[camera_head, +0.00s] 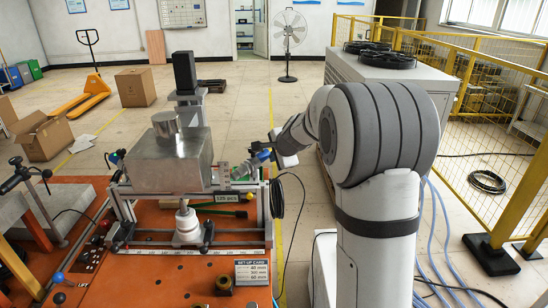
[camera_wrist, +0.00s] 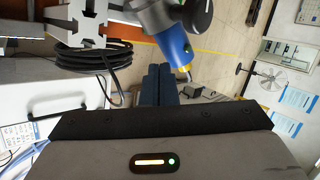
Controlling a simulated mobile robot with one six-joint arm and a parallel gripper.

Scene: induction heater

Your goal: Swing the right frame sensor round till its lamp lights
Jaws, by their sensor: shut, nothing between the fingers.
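The right frame sensor (camera_head: 263,155) is a small blue cylinder at the right end of the frame, beside my gripper in the head view. In the wrist view the sensor (camera_wrist: 175,42) is large, with a blue body, a grey and black rear part and a yellow tip pointing down and right. A small greenish spot shows on its blue side; I cannot tell whether it is a lit lamp. My gripper (camera_wrist: 160,70) is shut and empty, its dark fingers together just left of the sensor's tip. I cannot tell whether they touch it. In the head view the fingertips are hard to make out.
A metal block (camera_head: 171,162) sits on the frame above the orange table (camera_head: 160,272). A black cable coil (camera_wrist: 95,60) hangs near the fingers. A grey cabinet (camera_head: 395,75) and yellow railing (camera_head: 490,90) stand behind my arm.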

